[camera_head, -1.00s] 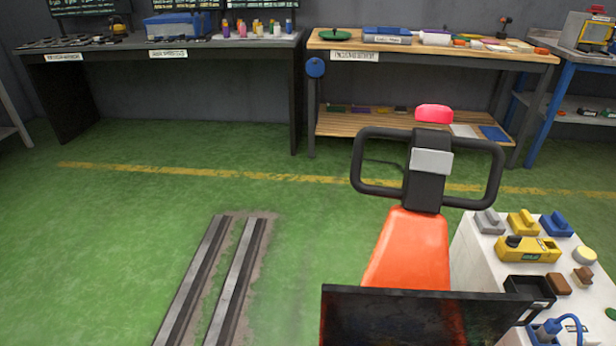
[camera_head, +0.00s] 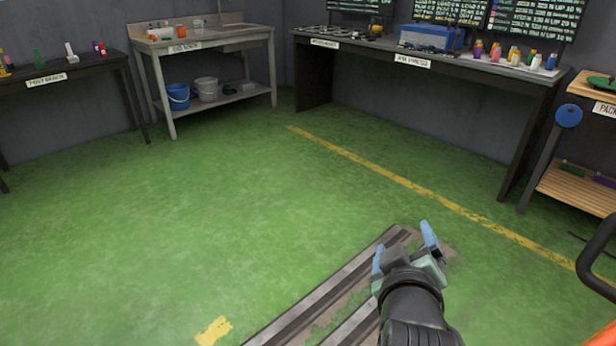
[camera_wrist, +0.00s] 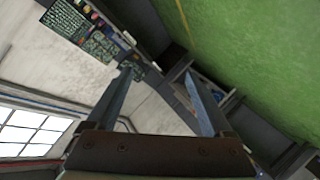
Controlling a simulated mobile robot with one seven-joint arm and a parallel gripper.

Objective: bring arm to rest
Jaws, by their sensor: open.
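My gripper (camera_head: 405,245) is in the lower right of the head view, at the end of my dark arm. Its two blue fingers stand apart with nothing between them. It is in the air, seen over the floor rails. In the wrist view my gripper (camera_wrist: 165,95) shows both fingers spread and empty, with a wall, screens and a bench beyond them.
Floor rails (camera_head: 330,290) run below my gripper. A dark bench (camera_head: 430,60) with bottles stands behind, a sink table (camera_head: 205,90) with buckets at back left, another bench (camera_head: 70,75) far left. A black handle loop (camera_head: 597,262) is at the right edge.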

